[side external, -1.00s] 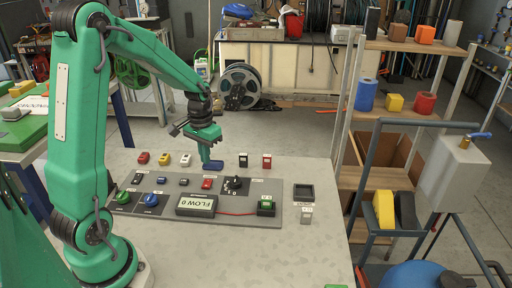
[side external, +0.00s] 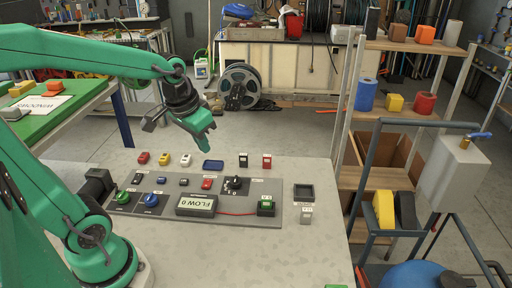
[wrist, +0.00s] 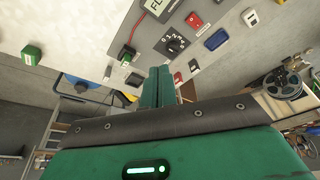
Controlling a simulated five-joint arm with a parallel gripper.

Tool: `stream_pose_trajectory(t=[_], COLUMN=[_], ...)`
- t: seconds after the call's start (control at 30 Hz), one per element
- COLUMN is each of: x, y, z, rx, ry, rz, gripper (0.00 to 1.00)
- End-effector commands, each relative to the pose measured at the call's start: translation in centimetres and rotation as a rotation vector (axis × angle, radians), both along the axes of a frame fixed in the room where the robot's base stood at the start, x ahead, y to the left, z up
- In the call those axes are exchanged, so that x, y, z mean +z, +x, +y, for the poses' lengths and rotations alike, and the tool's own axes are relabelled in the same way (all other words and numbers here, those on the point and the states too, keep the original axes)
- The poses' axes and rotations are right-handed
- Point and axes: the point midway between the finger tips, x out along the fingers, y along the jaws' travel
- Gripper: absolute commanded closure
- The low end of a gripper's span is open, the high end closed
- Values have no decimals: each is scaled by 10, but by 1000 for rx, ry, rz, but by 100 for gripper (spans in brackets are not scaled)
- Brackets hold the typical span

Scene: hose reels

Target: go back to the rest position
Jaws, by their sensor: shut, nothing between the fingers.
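My gripper (side external: 211,146) is a green arm end held in the air above the far part of the grey worktable (side external: 320,255). It is shut and empty. In the wrist view its two green fingers (wrist: 160,85) lie together, with the control panel beyond them. The grey panel (side external: 163,206) carries a FLOW display (side external: 197,204), a black rotary knob (side external: 233,185) and green, blue and red buttons.
A shallow black tray (side external: 304,193) lies at the right. A wooden shelf (side external: 378,120) stands beyond the table's right edge. The air around my gripper is clear.

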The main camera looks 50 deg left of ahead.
Motion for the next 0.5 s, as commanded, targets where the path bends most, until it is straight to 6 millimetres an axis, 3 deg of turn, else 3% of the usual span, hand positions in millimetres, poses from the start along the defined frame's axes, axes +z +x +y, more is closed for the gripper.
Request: stream_pose_trajectory(t=[0.2,0.5], x=[18,29], y=[-27,-60], z=[-24,-46], rx=[-45,-95], ry=[2,-5], rz=[-82,-173], gripper=[100,100])
